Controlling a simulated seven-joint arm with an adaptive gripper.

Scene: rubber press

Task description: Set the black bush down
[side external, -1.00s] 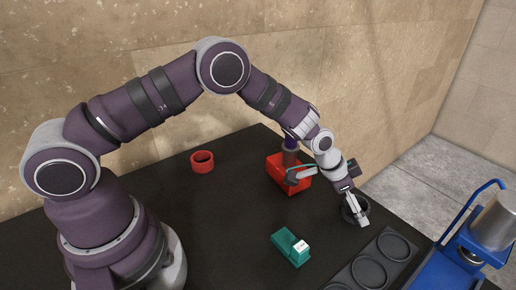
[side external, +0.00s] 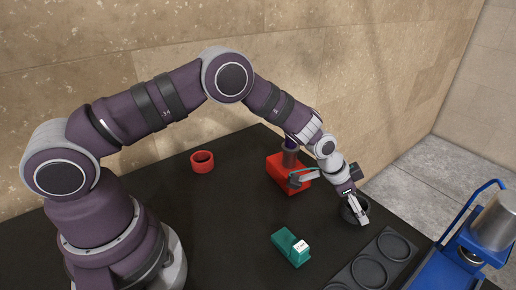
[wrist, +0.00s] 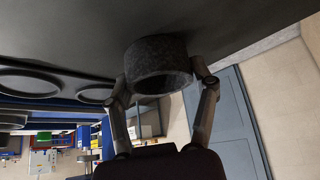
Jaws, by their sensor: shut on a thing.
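The black bush (side external: 351,214) is a short, dark, hollow ring at the right part of the black table, partly hidden behind my gripper (side external: 358,211) in the side view. In the wrist view the bush (wrist: 156,50) sits between the two fingertips of my gripper (wrist: 164,84), which is shut on it from both sides. Its far end is at or very close to the dark table surface; I cannot tell whether it touches.
A black plate with round recesses (side external: 343,275) lies just in front. A blue press (side external: 452,264) stands at right. The table's middle is clear.

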